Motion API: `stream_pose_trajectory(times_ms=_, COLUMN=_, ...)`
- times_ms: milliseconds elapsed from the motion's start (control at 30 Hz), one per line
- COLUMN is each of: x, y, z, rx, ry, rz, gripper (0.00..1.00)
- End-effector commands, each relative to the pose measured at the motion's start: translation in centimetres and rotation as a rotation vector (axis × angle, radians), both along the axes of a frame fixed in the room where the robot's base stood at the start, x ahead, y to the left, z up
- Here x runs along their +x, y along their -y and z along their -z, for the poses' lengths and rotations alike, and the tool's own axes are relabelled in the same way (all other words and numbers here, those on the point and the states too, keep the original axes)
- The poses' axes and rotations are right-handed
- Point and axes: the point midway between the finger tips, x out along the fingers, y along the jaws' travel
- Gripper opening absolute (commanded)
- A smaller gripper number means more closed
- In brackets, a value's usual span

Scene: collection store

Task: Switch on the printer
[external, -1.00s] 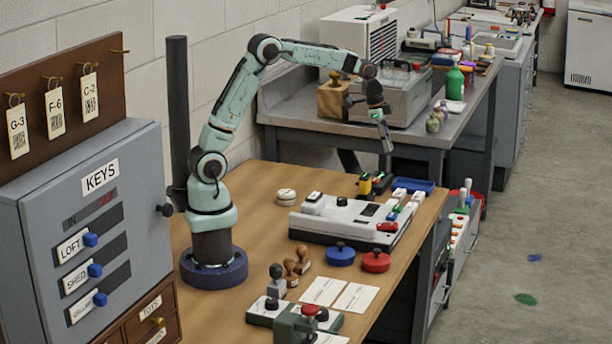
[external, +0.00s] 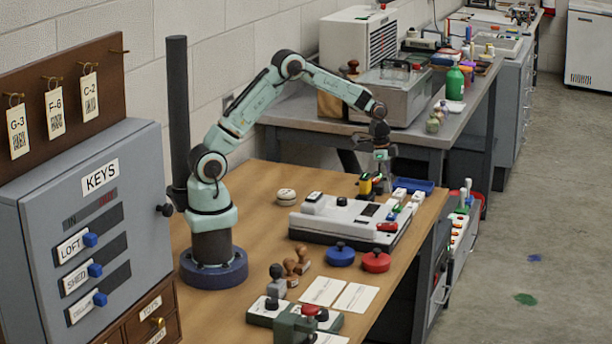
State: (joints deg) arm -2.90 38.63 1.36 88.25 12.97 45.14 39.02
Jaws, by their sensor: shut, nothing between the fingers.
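The device that looks like the printer (external: 325,224) sits on the wooden table, a low white and dark-grey box. Its top carries a black knob, a dark panel, a red rocker-like part (external: 387,227) and several small coloured buttons or switches along its right side. I cannot tell which one is the power switch. My gripper (external: 384,186) is shut and empty. It points down above the far right part of the printer, near the yellow and black item and the white switches. Its fingertips are small in the picture, and I cannot tell whether they touch anything.
A yellow and black item (external: 366,184) and a blue tray (external: 420,186) lie behind the printer. Blue (external: 341,257) and red (external: 376,262) round knobbed tins stand in front of it. Stamps and white cards lie nearer. A key cabinet (external: 100,220) stands at left.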

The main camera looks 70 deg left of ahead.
Motion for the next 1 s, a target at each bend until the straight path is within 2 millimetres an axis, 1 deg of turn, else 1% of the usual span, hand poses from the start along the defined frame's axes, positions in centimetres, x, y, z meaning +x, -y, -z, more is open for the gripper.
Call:
stream_pose_trajectory(times_ms=33, x=0.1, y=0.2, z=1.2, rx=0.0, ry=-0.004, rz=0.001, gripper=0.0)
stream_pose_trajectory(times_ms=200, x=0.6, y=0.7, z=4.7, rx=-0.001, ry=-0.003, rz=0.002, gripper=0.0)
stream_pose_trajectory(times_ms=300, x=0.8, y=0.9, z=6.3, rx=0.0, ry=-0.003, rz=0.001, gripper=0.0)
stream_pose_trajectory(times_ms=400, x=1.0, y=1.0, z=7.5, rx=0.0, ry=-0.001, rz=0.001, gripper=0.0)
stream_pose_trajectory(times_ms=600, x=1.2, y=1.2, z=8.5, rx=0.0, ry=0.0, rz=0.001, gripper=0.0)
stream_pose_trajectory(times_ms=900, x=1.2, y=1.2, z=8.5, rx=0.0, ry=0.0, rz=0.001, gripper=0.0)
stream_pose_trajectory(times_ms=1000, x=1.4, y=1.3, z=8.9, rx=0.022, ry=-0.021, rz=0.004, gripper=0.0)
